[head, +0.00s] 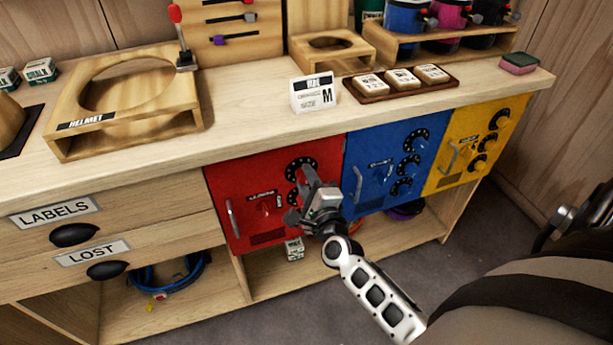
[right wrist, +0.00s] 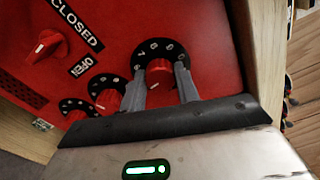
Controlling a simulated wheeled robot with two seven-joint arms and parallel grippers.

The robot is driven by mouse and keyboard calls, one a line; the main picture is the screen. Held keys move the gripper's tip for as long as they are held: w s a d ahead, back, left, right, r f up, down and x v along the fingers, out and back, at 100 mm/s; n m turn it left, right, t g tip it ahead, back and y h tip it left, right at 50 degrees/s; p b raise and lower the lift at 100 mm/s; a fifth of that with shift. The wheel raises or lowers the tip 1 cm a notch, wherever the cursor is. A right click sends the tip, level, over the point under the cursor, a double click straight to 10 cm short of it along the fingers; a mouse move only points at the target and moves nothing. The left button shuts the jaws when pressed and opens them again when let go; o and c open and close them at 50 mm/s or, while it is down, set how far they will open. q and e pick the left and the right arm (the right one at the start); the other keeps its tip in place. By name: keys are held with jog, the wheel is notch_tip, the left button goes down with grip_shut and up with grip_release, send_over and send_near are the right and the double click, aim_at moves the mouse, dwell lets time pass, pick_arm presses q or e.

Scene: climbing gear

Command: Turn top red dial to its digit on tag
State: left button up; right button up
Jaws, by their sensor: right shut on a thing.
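The red cabinet door (head: 235,185) is under the counter, left of the blue and yellow ones. Its top red dial (head: 301,166) has a black ring with white digits. My right gripper (head: 306,192) is at this dial and hides the dials below. In the right wrist view, its two fingers are shut on the red knob of the top dial (right wrist: 159,74), one on each side. Two more red dials (right wrist: 107,98) sit beside it, clear of the fingers. Several tags lie in a brown tray (head: 385,97) on the counter; their digits are too small to read. My left gripper is out of view.
A red latch knob (right wrist: 45,47) with CLOSED and OPEN labels is on the same door. The blue door (head: 365,195) and yellow door (head: 460,170) have similar dials and handles. A size card (head: 314,93) stands on the counter. A wooden helmet stand (head: 125,100) is at the left.

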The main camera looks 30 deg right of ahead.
jog(key=n+p, duration=0.2)
jog(key=n, duration=0.4)
jog(key=shift+p, duration=0.35)
jog(key=n+p, duration=0.1)
jog(key=n, duration=0.2)
jog(key=shift+n, duration=0.4)
jog(key=shift+n+p, duration=0.45)
jog(key=shift+n, duration=0.45)
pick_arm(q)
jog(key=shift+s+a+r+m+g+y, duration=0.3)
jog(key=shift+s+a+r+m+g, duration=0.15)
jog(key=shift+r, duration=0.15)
pick_arm(e)
jog(key=shift+f+n, duration=0.1)
jog(key=shift+n, duration=0.3)
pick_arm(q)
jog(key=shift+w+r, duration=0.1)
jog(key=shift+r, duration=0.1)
pick_arm(e)
jog(key=o, duration=1)
jog(key=shift+c, duration=0.2)
jog(key=shift+s, duration=0.1)
